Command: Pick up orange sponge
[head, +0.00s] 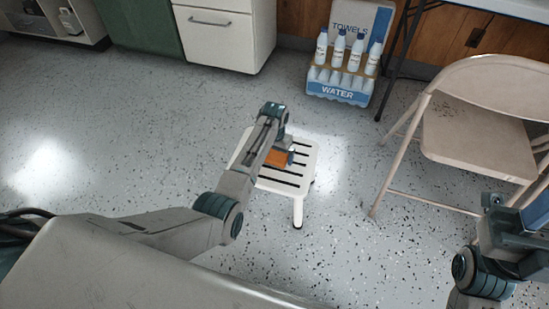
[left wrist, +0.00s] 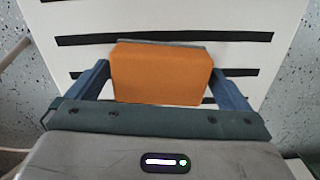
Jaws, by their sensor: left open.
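The orange sponge (head: 276,158) lies on a white slatted stool (head: 301,187) in the middle of the head view. In the left wrist view the orange sponge (left wrist: 162,74) sits between the two fingers of my left gripper (left wrist: 162,85), with a grey layer along its far edge. The fingers stand open on either side of it, and a small gap shows at each side. In the head view my left gripper (head: 282,152) is over the stool at the sponge and partly hides it. My right arm shows at the lower right; its fingertips cannot be made out.
A beige folding chair (head: 470,140) stands at the right. A carton of water bottles (head: 338,90) and a towels box (head: 376,18) stand at the back by a table leg. A white drawer cabinet (head: 218,40) is at the back. The speckled floor around the stool is clear.

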